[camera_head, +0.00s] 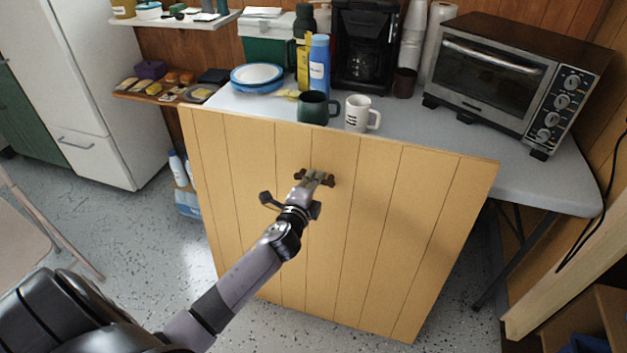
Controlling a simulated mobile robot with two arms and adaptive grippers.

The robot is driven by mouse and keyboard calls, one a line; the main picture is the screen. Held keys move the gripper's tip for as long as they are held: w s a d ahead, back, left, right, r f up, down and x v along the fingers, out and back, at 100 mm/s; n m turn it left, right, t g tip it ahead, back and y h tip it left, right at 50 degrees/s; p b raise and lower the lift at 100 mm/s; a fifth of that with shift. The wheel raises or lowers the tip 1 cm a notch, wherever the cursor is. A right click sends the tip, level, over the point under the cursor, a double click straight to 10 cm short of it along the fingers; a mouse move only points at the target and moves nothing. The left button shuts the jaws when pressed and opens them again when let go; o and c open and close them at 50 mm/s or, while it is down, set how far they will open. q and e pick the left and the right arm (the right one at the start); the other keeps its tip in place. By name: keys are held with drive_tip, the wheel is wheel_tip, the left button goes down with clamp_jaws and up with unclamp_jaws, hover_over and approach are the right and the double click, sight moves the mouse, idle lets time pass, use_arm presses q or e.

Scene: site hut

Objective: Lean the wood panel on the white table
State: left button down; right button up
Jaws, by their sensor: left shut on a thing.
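The wood panel (365,230) is a large light-brown board with vertical grooves. It stands in front of the white table (560,180), its top edge along the table's front side and its lower edge near the floor. I cannot tell whether it touches the table edge. My left gripper (315,178) is at the upper middle of the panel's front face, shut on a small dark brown handle there. The panel hides most of the table's front and legs. My right gripper is not in view.
On the table stand a dark green mug (312,108), a white mug (358,113), a blue bottle (319,65), plates (257,77), a coffee maker (365,45) and a toaster oven (500,75). A white fridge (95,90) is at left. Speckled floor (130,235) is open at left.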

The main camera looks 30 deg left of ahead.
sight(318, 170)
use_arm(q)
drive_tip(key=shift+w+r, duration=0.2)
drive_tip(key=shift+r, duration=0.2)
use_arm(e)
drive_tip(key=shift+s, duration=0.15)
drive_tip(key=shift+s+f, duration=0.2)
use_arm(q)
drive_tip(key=shift+w, duration=0.2)
